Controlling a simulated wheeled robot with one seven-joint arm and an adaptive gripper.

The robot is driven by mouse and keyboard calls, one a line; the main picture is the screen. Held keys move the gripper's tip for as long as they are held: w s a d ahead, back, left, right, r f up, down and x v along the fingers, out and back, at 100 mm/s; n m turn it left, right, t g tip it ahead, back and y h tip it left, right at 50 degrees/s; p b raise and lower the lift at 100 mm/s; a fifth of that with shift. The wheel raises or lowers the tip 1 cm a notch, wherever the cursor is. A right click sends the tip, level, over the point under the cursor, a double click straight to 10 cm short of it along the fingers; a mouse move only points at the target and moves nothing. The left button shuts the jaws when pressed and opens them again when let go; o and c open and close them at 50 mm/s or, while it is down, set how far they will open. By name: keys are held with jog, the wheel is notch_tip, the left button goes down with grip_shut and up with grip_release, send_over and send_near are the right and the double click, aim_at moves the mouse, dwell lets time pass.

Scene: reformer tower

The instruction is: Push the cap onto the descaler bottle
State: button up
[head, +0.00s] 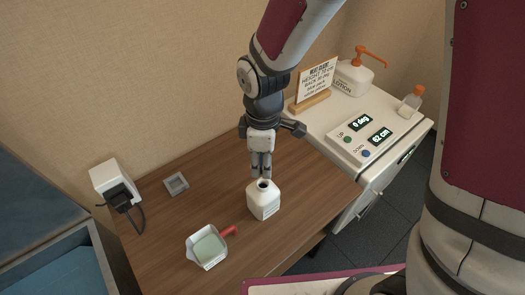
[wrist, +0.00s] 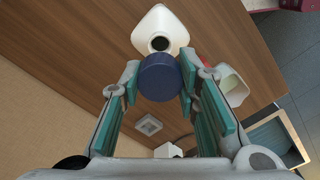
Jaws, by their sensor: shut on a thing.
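The descaler bottle (head: 264,203) is white and stands upright on the wooden counter, its dark mouth uncovered. In the wrist view the bottle (wrist: 160,22) is just beyond the fingertips, its open neck clear of the cap. My gripper (head: 261,174) points down just above and behind the bottle mouth. In the wrist view its teal-padded fingers are shut on the round dark blue cap (wrist: 160,78). The cap is apart from the neck and offset from it. In the head view I cannot make out the cap between the fingers.
A white scoop (head: 194,250) with pale green contents and a red handle lies left of the bottle. A wall socket box (head: 112,180) with a black plug is at left. A white cabinet (head: 372,165) with displays, a sign (head: 317,80) and a lotion bottle (head: 355,80) stands at right.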

jog(key=shift+f+p, duration=0.15)
jog(key=shift+p, duration=0.15)
dwell(0.4)
jog(key=b, duration=0.2)
send_over(263, 188)
jog(key=shift+f, duration=2.4)
jog(key=shift+w+f+b, duration=0.1)
jog(key=shift+f+b, duration=0.3)
jog(key=shift+f, duration=0.5)
jog(key=o, duration=0.8)
jog(key=shift+o, duration=0.2)
jog(key=shift+r+p, duration=1.65)
jog(key=shift+r, duration=1.4)
